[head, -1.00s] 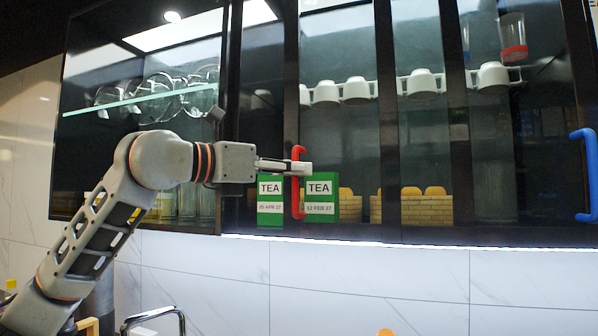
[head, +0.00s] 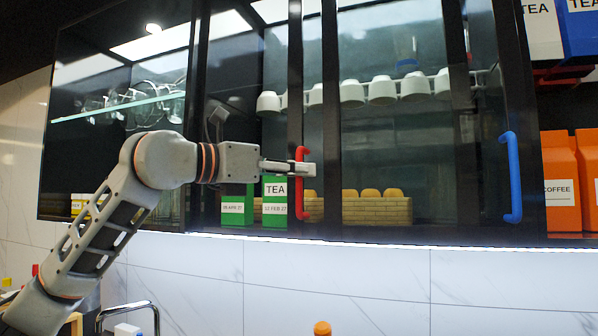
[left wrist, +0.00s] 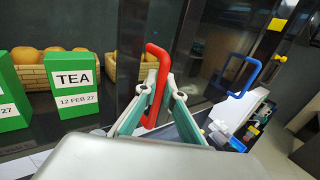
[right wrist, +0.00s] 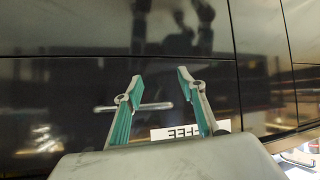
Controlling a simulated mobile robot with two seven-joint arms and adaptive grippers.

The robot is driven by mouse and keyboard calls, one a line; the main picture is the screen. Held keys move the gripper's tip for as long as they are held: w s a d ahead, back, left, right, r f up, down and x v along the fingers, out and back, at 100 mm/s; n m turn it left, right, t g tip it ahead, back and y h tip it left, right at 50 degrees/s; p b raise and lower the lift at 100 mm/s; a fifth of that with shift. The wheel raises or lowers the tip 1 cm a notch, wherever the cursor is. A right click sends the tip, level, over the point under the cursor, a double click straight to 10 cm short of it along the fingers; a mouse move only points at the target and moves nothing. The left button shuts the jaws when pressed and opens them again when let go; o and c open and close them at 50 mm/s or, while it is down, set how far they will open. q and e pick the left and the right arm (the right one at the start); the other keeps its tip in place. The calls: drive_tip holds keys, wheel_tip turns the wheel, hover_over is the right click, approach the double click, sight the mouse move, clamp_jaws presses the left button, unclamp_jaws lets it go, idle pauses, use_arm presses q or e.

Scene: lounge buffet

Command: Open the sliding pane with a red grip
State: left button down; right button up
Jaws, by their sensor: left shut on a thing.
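The red grip (head: 303,183) is an upright bar on the dark edge of a glass sliding pane (head: 375,160) of a wall cabinet. My left gripper (head: 305,168) is shut on this grip in the head view. In the left wrist view, the red grip (left wrist: 155,88) stands between the fingers, which partly cover it. A gap shows left of the pane's edge, with the green tea box (head: 275,205) dated 12 FEB 27 behind it. My right gripper (right wrist: 160,85) is open and empty, in front of dark panels. It is outside the head view.
A blue grip (head: 512,178) stands on another pane to the right. White cups (head: 352,92) hang inside, above baskets (head: 390,210). Orange coffee packs (head: 562,180) stand on an open shelf at far right. A tap (head: 128,312) rises below left.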

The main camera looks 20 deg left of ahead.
use_arm(q)
drive_tip(key=shift+d, duration=0.55)
drive_tip(key=c, duration=2.2)
unclamp_jaws()
drive_tip(key=shift+a, duration=0.25)
drive_tip(key=shift+o, duration=0.2)
drive_tip(key=shift+s, duration=0.1)
drive_tip(key=v, duration=1.2)
drive_tip(key=shift+d, duration=0.1)
